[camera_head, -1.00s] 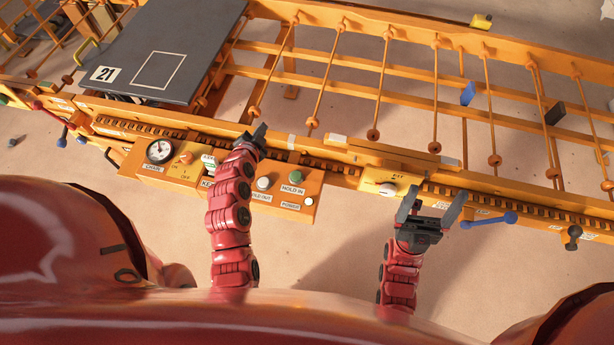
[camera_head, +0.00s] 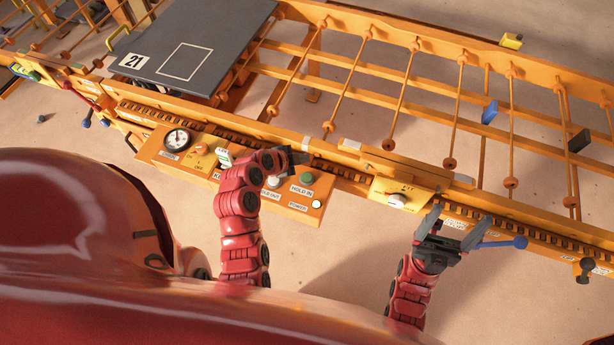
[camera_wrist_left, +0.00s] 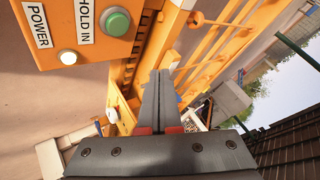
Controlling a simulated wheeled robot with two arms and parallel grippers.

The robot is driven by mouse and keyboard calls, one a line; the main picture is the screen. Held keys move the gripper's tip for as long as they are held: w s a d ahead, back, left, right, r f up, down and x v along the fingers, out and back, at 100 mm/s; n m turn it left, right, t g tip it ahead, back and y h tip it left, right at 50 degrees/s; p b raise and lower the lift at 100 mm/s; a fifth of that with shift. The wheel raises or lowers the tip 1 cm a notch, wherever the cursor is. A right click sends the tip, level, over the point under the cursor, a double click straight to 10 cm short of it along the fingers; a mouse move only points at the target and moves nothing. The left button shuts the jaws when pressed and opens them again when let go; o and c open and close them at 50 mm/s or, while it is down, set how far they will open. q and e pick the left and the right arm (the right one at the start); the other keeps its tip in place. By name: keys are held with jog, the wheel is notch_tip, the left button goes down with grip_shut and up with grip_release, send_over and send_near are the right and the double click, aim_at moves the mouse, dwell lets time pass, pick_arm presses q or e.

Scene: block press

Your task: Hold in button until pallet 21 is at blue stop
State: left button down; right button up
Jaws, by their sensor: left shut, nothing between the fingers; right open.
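A dark grey pallet marked 21 (camera_head: 160,75) sits on the orange conveyor at upper left in the head view. The blue stop (camera_head: 489,112) stands on the conveyor well to its right, with a gap between. The green HOLD IN button (camera_head: 306,178) is on the orange control box; it also shows in the left wrist view (camera_wrist_left: 115,21). My left gripper (camera_head: 298,157) is shut and empty beside the button, on its conveyor side; in the wrist view its fingers (camera_wrist_left: 161,82) are apart from the button. My right gripper (camera_head: 460,222) is open and empty near a blue-handled lever.
The orange control box (camera_head: 155,152) carries a gauge (camera_head: 177,139), a switch and a white POWER light (camera_head: 316,204). A dark stop (camera_head: 579,141) stands right of the blue one. A yellow box (camera_head: 397,195) and the blue-handled lever (camera_head: 505,243) line the conveyor's near side.

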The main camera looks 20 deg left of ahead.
pick_arm(q)
send_over(303, 174)
jog(key=s, duration=0.2)
jog(key=f, duration=0.5)
jog(key=shift+d+f, duration=0.4)
jog(key=shift+w+f+b, duration=0.1)
jog(key=shift+f+b, duration=0.7)
jog(key=shift+b, duration=0.15)
jog(key=shift+f+b, duration=0.5)
jog(key=shift+b, duration=0.15)
jog(key=shift+f+b, duration=0.4)
jog(key=shift+b, duration=0.55)
